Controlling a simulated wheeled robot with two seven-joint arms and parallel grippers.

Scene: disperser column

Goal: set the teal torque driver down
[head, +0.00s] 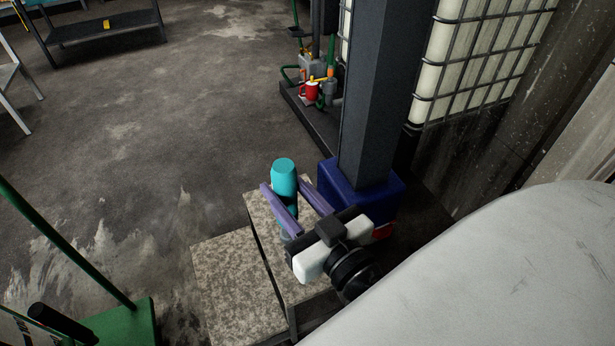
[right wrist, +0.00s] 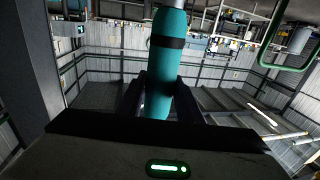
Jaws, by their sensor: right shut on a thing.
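The teal torque driver (head: 284,172) stands roughly upright between the two purple fingers of my right gripper (head: 284,188). The gripper is shut on it. In the right wrist view the driver (right wrist: 168,62) is a teal cylinder with a dark band, running up out of the picture between the dark fingers (right wrist: 158,95). In the head view its lower part is partly hidden by a finger, and I cannot tell whether it touches the speckled top (head: 263,218) beneath. My left gripper is not in view.
A dark column (head: 375,90) on a blue base (head: 385,185) stands close to the right gripper. A big pale rounded surface (head: 500,270) fills the lower right. A lower speckled slab (head: 230,280) lies left of the top. A green cart (head: 120,325) is at lower left. Open floor lies between.

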